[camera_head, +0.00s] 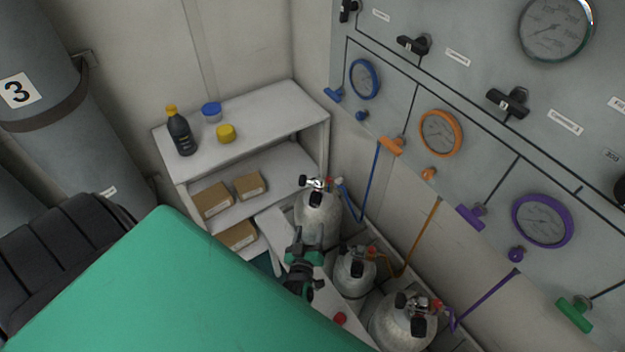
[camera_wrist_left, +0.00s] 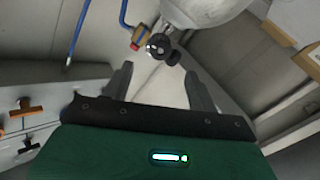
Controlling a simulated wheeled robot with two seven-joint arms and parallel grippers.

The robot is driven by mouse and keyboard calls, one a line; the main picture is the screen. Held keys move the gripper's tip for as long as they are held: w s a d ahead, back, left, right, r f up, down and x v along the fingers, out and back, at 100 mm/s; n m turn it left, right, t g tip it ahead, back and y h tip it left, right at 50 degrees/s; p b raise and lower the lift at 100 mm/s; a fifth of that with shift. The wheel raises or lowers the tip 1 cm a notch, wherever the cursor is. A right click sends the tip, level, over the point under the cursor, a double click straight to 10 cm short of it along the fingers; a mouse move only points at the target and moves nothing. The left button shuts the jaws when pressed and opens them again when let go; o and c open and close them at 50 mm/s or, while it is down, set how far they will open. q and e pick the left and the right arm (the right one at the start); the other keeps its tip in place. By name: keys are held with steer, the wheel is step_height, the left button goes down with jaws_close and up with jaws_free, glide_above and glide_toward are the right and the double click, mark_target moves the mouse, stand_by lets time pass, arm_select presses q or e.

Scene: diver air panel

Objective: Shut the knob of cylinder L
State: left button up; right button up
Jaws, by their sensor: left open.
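Three grey cylinders stand in a row below the panel: one with a blue hose (camera_head: 318,218), one with an orange hose (camera_head: 351,278) and one with a purple hose (camera_head: 392,328). I cannot read which is L. The blue-hose cylinder has a valve with a black knob (camera_head: 315,199). My left gripper (camera_head: 308,240) is open and empty, in front of this cylinder. In the left wrist view, the blue-hose cylinder (camera_wrist_left: 205,10) hangs in at the top, and its black knob (camera_wrist_left: 173,57) lies beyond the open fingers (camera_wrist_left: 158,76), apart from them. My right gripper is not seen.
The wall panel (camera_head: 475,125) with gauges and coloured handles rises at the right. A white shelf (camera_head: 265,108) with a dark bottle (camera_head: 180,134), jars and boxes stands behind. A bench edge runs beside the cylinders. Large tanks (camera_head: 40,60) stand at the left.

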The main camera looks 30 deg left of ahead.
arm_select(q)
steer(key=shift+v, duration=1.55)
